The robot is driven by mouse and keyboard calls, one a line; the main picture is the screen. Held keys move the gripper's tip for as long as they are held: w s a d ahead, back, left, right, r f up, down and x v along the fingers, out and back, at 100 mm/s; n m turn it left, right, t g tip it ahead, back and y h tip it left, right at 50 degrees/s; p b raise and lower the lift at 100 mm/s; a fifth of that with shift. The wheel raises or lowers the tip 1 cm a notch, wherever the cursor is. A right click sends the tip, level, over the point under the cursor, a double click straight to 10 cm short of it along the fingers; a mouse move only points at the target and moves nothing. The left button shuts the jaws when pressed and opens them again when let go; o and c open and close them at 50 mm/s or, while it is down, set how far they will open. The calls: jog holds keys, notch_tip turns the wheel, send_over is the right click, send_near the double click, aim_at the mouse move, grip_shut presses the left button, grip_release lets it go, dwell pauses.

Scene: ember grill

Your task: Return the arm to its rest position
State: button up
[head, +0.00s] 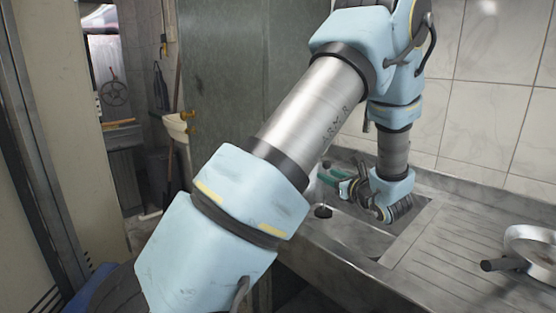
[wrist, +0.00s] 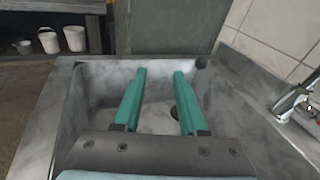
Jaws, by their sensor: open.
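My gripper (wrist: 158,100) shows in the wrist view with its two teal fingers spread apart and nothing between them. It points over the basin of a metal sink (wrist: 100,92). In the head view my gripper (head: 338,180) is at the end of my bent arm, over the sink (head: 405,240) near the tiled wall. My blue and silver arm crosses the middle of the head view and hides part of the counter.
A pan (head: 530,245) with a dark handle sits on the ribbed drainboard (head: 455,262) at right. A tap (wrist: 294,94) stands right of the basin. A green-grey panel (head: 222,75) rises behind the sink. White buckets (wrist: 74,38) stand at the far left.

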jog(key=s+a+f+n+g+y, duration=0.2)
jog(key=s+a+n+g, duration=0.25)
jog(key=a, duration=0.45)
jog(key=s+a+f+n+g+y, duration=0.1)
jog(key=s+a+n+g, duration=0.2)
jog(key=a+n+g, duration=0.35)
jog(key=s+a+f+n+g+h+b, duration=0.1)
jog(key=s+a+n+h, duration=0.2)
jog(key=s+n, duration=0.4)
jog(key=s+a+f+n+g+h+b, duration=0.1)
jog(key=s+a+n+h, duration=0.2)
jog(key=s+n+h, duration=0.3)
jog(key=n, duration=0.5)
jog(key=shift+s+g, duration=0.4)
